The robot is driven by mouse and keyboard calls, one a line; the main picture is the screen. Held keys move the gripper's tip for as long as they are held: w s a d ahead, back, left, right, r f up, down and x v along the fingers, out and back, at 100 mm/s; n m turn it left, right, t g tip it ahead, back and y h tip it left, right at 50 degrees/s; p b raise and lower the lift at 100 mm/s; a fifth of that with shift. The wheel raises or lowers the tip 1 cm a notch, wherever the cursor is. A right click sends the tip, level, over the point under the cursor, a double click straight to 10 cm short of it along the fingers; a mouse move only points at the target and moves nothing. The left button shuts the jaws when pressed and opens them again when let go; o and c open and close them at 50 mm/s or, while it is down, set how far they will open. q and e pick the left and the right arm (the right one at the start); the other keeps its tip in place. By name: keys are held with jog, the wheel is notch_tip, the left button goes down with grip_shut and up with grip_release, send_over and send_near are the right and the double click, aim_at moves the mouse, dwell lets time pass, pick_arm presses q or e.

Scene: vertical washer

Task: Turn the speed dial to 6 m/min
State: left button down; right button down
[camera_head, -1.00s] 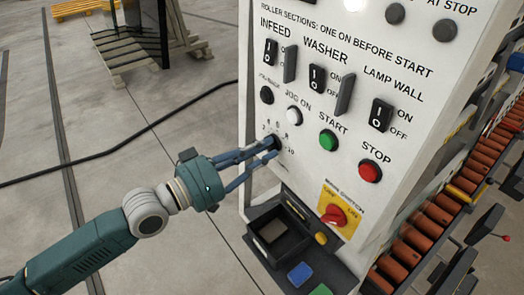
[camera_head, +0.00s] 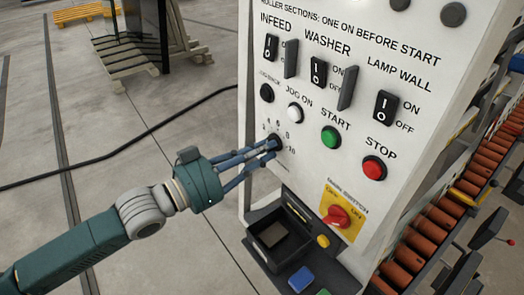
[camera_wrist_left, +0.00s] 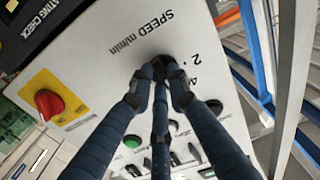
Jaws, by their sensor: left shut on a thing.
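The black speed dial (camera_head: 276,143) is on the white control panel (camera_head: 300,185), with numbers around it. My left gripper (camera_head: 272,146) is shut on the dial, its blue fingers reaching in from the left. In the left wrist view the fingers meet on the dial (camera_wrist_left: 163,66), beside the "SPEED m/min" lettering. The numbers 2 and 4 show there; the fingers cover part of the scale. The dial's pointer is hidden, so its setting cannot be read. My right gripper is not in view.
Close to the dial are the white jog button (camera_head: 295,113), green start button (camera_head: 330,138) and red stop button (camera_head: 374,168). A red main switch (camera_head: 337,216) and a black tray (camera_head: 251,246) lie below. A roller conveyor (camera_head: 425,235) runs at right.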

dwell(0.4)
pick_arm(q)
jog(key=c, duration=1.7)
grip_release()
jog(key=shift+o, duration=0.2)
jog(key=v, duration=1.2)
